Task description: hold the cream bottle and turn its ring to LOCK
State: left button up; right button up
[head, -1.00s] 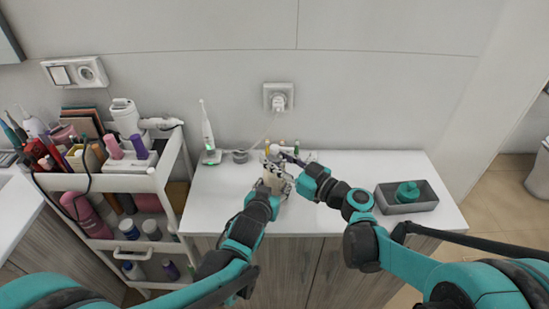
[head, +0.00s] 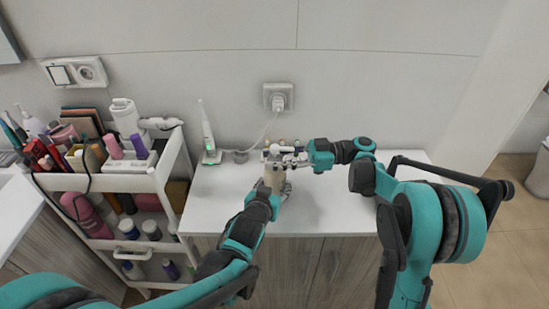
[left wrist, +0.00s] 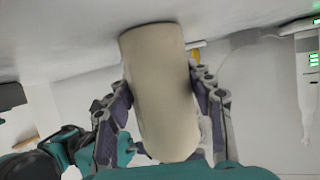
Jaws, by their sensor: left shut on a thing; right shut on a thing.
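The cream bottle (head: 272,176) stands upright on the white counter, near its middle; it also fills the middle of the left wrist view (left wrist: 160,85). My left gripper (head: 275,187) is shut on the bottle's body, with a finger on each side in the left wrist view (left wrist: 163,95). My right gripper (head: 288,158) reaches in from the right and is shut at the bottle's top, around the ring below the white pump head (head: 275,149). The fingers cover most of the ring, so its marks and setting cannot be read.
A white electric toothbrush (head: 208,135) stands on its charger behind left, its cord running to the wall socket (head: 278,98). A white cart (head: 150,183) full of cosmetics stands left of the counter (head: 217,208).

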jog(key=shift+n+g+h, duration=0.3)
jog(key=shift+n+g, duration=0.8)
jog(key=shift+g, duration=0.9)
jog(key=o, duration=1.2)
jog(key=shift+r, duration=0.1)
notch_tip(320, 180, up, 10)
jog(key=shift+f, duration=0.1)
